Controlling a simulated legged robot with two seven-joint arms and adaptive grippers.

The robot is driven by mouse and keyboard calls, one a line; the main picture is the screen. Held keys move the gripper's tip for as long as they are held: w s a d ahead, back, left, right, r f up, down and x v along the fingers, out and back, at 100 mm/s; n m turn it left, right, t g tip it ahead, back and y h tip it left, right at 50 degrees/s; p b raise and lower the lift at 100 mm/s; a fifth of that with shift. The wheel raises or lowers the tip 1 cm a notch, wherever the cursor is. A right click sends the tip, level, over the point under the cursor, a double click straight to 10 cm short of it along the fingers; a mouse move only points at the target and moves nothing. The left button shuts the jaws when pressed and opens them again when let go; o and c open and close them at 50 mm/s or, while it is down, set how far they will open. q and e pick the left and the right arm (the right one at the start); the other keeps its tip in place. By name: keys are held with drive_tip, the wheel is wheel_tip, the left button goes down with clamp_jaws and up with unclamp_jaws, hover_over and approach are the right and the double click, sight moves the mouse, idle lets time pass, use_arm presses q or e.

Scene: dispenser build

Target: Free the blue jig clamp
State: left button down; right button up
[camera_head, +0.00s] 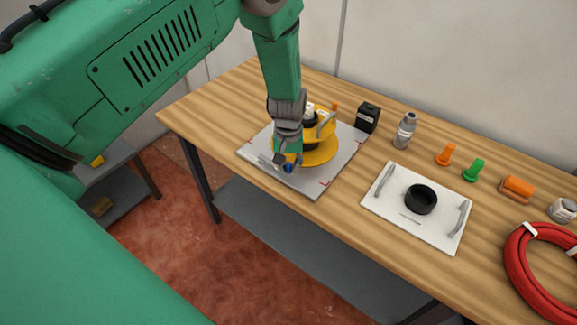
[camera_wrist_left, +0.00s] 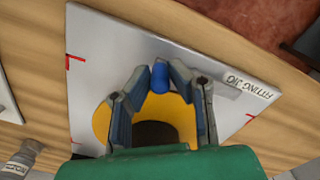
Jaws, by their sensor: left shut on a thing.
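The blue jig clamp (camera_head: 289,168) is a small blue piece at the front of the grey fitting jig plate (camera_head: 318,188). It also shows in the left wrist view (camera_wrist_left: 159,78), at the edge of a yellow round part (camera_wrist_left: 103,122). My left gripper (camera_head: 288,160) reaches down from above and is shut on the blue clamp, one fingertip on each side. The yellow part (camera_head: 318,156) sits on the jig with black and white pieces on it, partly hidden by my gripper. My right gripper is in neither view.
A white tray (camera_head: 377,206) holding a black ring (camera_head: 421,199) lies right of the jig. Behind stand a black box (camera_head: 367,117), a grey bottle (camera_head: 405,130), and orange and green pegs (camera_head: 474,169). A red hose coil (camera_head: 525,275) lies at the right. The table's front edge is close to the jig.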

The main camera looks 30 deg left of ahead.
use_arm(q)
drive_tip(key=c, duration=1.5)
unclamp_jaws()
drive_tip(key=shift+w+a, duration=0.25)
drive_tip(key=shift+a, duration=0.05)
drive_tip(key=shift+d, duration=0.1)
drive_tip(key=shift+r, duration=0.4)
wheel_tip(320, 180, up, 11)
drive_tip(key=shift+w, duration=0.1)
drive_tip(key=shift+f, duration=0.1)
